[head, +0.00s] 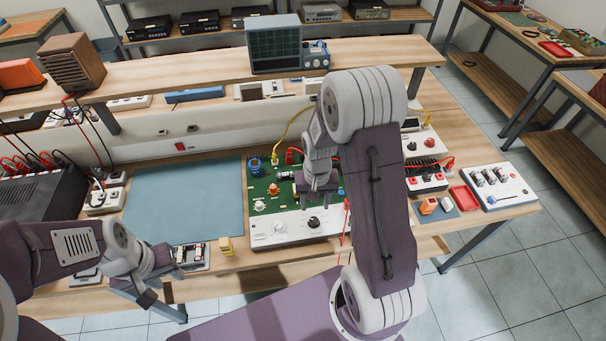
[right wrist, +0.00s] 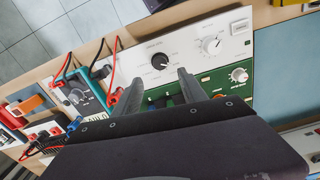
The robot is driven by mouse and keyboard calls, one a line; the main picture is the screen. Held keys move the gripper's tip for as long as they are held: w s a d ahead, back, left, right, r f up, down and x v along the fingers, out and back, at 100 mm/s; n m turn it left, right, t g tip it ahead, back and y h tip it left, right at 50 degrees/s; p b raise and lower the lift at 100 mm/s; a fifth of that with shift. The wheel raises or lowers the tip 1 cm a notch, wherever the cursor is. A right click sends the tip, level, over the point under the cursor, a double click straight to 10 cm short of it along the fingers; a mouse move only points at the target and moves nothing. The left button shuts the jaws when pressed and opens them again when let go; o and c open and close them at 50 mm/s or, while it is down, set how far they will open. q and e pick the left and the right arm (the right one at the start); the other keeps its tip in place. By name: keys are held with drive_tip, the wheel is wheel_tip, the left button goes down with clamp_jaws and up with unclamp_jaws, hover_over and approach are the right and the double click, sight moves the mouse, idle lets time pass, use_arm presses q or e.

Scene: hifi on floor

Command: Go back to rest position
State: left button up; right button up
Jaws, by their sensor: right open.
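My right gripper (head: 318,192) is over the green circuit board (head: 268,182) with its white knob panel (head: 280,229). In the right wrist view the two fingers of this gripper (right wrist: 158,88) are apart, with nothing held between them. Behind them are the white panel (right wrist: 185,38) with its black and white knobs, and the green board (right wrist: 215,82). My left gripper (head: 152,284) is at the table's front edge, at lower left, near a small tray of parts (head: 192,257). Its fingers are too small and overlapped to read.
A blue-grey mat (head: 185,200) lies bare left of the board. A dark power supply (head: 35,192) with red leads stands at far left. An oscilloscope (head: 274,44) stands on the raised shelf. At right are a red tray (head: 465,197) and a white box (head: 495,186). Floor at right is clear.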

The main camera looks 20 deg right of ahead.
wheel_tip(320, 180, up, 5)
drive_tip(key=w+a+t, duration=0.1)
drive_tip(key=a, duration=0.1)
drive_tip(key=s+a+r+n, duration=0.2)
drive_tip(key=s+a+n, duration=0.1)
drive_tip(key=s, duration=0.7)
drive_tip(key=shift+r+n, duration=0.25)
drive_tip(key=shift+n, duration=0.15)
drive_tip(key=shift+w, duration=0.15)
idle(0.9)
